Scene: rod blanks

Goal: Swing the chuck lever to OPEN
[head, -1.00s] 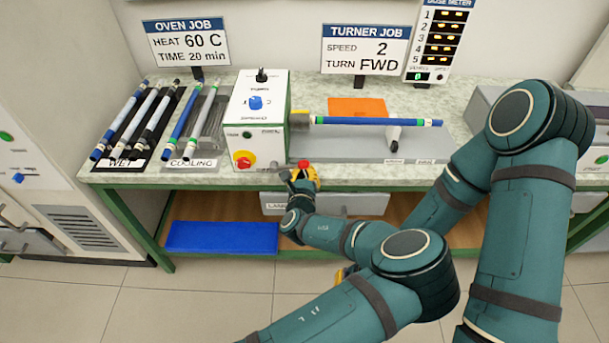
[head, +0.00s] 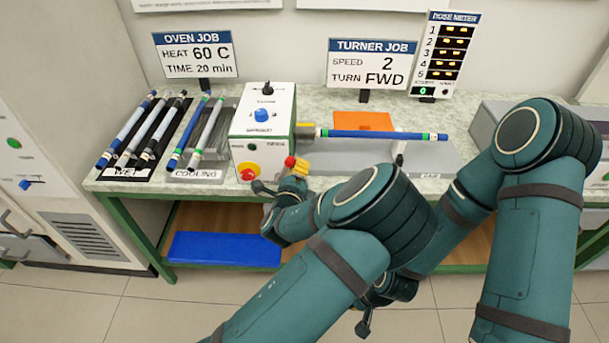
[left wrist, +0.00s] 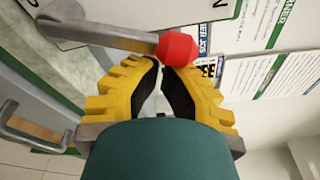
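The chuck lever shows in the left wrist view as a grey bar (left wrist: 105,36) ending in a red knob (left wrist: 177,46). In the head view the red knob (head: 290,161) is at the front right of the white turner control box (head: 264,125); the bar is not clear there. My left gripper (head: 299,168) has yellow fingers just right of and below the knob. In the left wrist view its fingertips (left wrist: 161,66) are together, close against the knob, with no object seen between them. Contact is uncertain.
A blue-and-white rod (head: 380,134) lies across the turner. Several rods lie on the WET mat (head: 121,170) and COOLING rack (head: 196,174) at left. A red button (head: 248,172) is left of the knob.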

